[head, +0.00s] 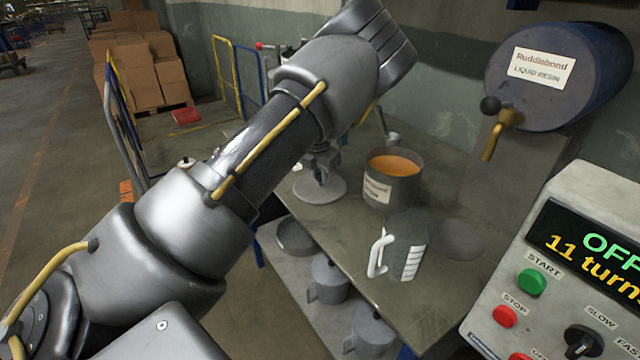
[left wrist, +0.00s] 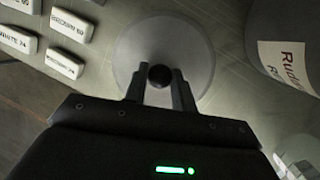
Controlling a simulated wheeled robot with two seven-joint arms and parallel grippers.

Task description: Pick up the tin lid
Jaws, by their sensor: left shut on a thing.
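The tin lid (head: 318,192) is a round, flat grey disc at the far left part of the bench in the head view. In the left wrist view the lid (left wrist: 195,38) shows a dark round knob (left wrist: 160,76) at its middle. My left gripper (head: 322,168) points down over the lid. Its fingers (left wrist: 160,92) are shut on the knob. I cannot tell whether the lid rests on the bench or hangs just above it. The open tin (head: 378,193), with orange content, stands right of the lid. My right gripper is not in view.
A white-handled jug (head: 400,258) stands nearer on the bench (head: 350,243). A blue resin drum (head: 545,85) with a tap and a control box (head: 540,250) are at the right. Several labelled white blocks (left wrist: 65,63) lie left of the lid. Grey jugs (head: 330,278) sit on the lower shelf.

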